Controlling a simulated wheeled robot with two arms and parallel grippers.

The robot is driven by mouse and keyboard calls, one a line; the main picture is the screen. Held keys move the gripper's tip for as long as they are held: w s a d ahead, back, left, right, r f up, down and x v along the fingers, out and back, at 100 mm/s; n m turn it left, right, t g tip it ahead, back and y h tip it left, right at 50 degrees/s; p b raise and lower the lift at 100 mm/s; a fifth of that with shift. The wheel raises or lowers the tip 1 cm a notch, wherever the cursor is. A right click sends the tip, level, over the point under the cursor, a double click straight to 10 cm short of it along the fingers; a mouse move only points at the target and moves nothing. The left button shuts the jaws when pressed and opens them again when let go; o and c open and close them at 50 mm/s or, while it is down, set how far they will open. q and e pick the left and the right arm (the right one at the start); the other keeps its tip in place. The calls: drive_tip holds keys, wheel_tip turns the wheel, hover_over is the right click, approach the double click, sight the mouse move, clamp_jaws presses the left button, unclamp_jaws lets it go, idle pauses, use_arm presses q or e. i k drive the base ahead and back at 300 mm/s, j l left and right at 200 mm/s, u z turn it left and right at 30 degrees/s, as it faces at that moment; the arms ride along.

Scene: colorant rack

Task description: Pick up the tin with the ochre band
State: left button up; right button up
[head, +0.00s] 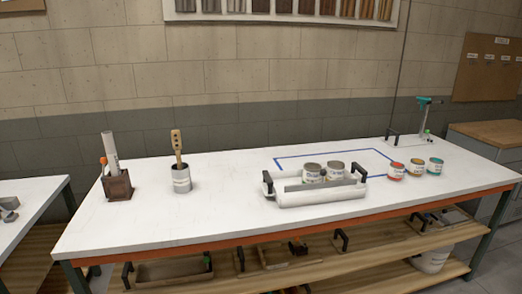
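The tin with the ochre band (416,169) stands upright on the right part of the white table (230,215). It is the middle one of a short row, between a tin with a red band (397,172) on its left and a tin with a teal band (435,167) on its right. The tins stand close together; I cannot tell whether they touch. Neither of my grippers shows in the head view.
A white tray (320,196) with black handles holds two grey-topped tins, left of the row. A blue outline (330,151) lies behind it. A can with a wooden tool (181,180) and a brown holder (117,186) stand left. A teal-topped stand (425,118) is behind the row.

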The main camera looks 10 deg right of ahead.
sight(416, 165)
drive_tip(key=k+l, duration=0.1)
drive_tip(key=l, duration=0.6)
drive_tip(key=k+l, duration=0.1)
drive_tip(key=l, duration=0.55)
drive_tip(key=k+l, duration=0.1)
drive_tip(key=l, duration=0.6)
drive_tip(key=k+l, duration=0.1)
drive_tip(key=l, duration=1.25)
drive_tip(key=k+l, duration=0.15)
drive_tip(key=l, duration=0.55)
drive_tip(key=k+l, duration=0.1)
drive_tip(key=l, duration=0.55)
drive_tip(key=k+l, duration=0.1)
drive_tip(key=l, duration=0.6)
